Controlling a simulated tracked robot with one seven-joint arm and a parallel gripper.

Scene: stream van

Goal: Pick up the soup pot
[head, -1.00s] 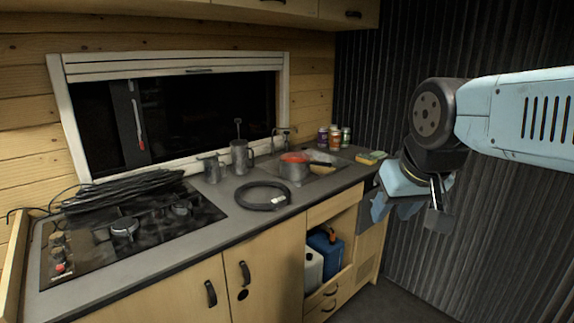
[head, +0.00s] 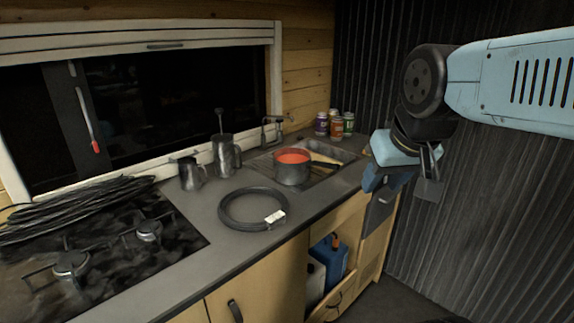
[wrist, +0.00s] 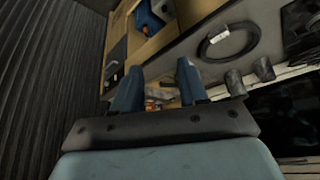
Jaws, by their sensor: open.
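The soup pot (head: 291,174) is a dark grey pot with orange-red soup in it and a handle pointing right. It stands upright at the left part of the sink (head: 345,157) in the head view. My gripper (head: 374,187) is open and empty, to the right of the pot and apart from it, by the counter's right end. In the wrist view its two blue fingers (wrist: 159,78) are spread. Small coloured things show between them, too dark to tell whether the pot is among them.
A black hose coil (head: 252,209) lies left of the pot on the counter. Two metal jugs (head: 224,156) (head: 190,173) stand behind it. Several jars (head: 336,124) stand behind the sink. A faucet (head: 272,132) is behind the pot. A stove with cable (head: 75,207) is at left.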

